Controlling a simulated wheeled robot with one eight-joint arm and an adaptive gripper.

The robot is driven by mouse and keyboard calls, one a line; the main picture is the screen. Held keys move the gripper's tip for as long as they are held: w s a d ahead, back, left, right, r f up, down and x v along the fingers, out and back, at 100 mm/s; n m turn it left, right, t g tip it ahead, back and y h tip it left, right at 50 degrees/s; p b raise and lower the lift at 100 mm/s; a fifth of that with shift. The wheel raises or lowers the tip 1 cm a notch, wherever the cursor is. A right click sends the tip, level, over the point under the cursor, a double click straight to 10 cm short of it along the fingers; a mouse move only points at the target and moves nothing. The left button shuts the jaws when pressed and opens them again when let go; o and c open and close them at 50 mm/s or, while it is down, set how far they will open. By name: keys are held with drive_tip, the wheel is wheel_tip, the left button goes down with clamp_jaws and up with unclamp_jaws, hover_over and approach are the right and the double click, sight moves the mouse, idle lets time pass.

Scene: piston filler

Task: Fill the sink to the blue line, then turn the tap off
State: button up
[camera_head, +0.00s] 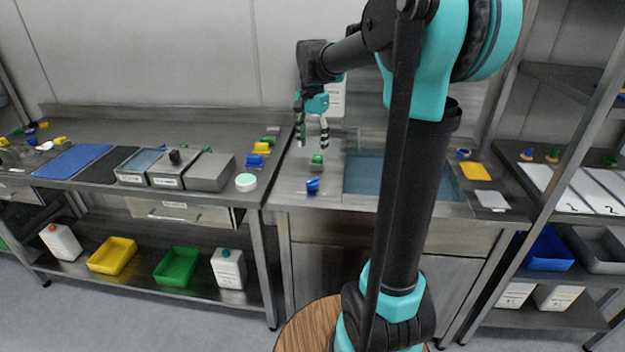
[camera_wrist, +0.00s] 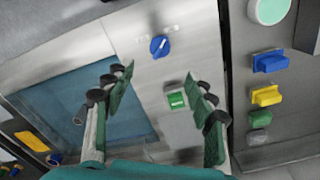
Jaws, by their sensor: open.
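The sink (camera_head: 362,176) is set in the steel counter, partly hidden behind my arm. A flat blue surface fills its opening; it also shows at the left of the wrist view (camera_wrist: 62,92). I cannot make out a separate blue line or a spout. A blue knob (camera_head: 313,187) stands on the counter left of the sink, near the front edge; it is clear in the wrist view (camera_wrist: 159,47). Behind it is a green control (camera_head: 317,160), seen between my fingers in the wrist view (camera_wrist: 176,100). My gripper (camera_head: 312,143) is open and empty, pointing down above the green control.
Yellow and blue blocks (camera_head: 258,154) and a round pale-green-topped item (camera_head: 246,182) stand on the left bench. Yellow (camera_head: 475,171) and white (camera_head: 491,199) flat pieces lie right of the sink. A shelf rack (camera_head: 575,125) stands at the far right.

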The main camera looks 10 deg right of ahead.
sight(312, 181)
wheel_tip(312, 181, down, 13)
drive_tip(key=shift+f, duration=0.15)
drive_tip(key=shift+c, duration=0.6)
drive_tip(key=c, duration=1)
drive_tip(key=shift+c, duration=0.2)
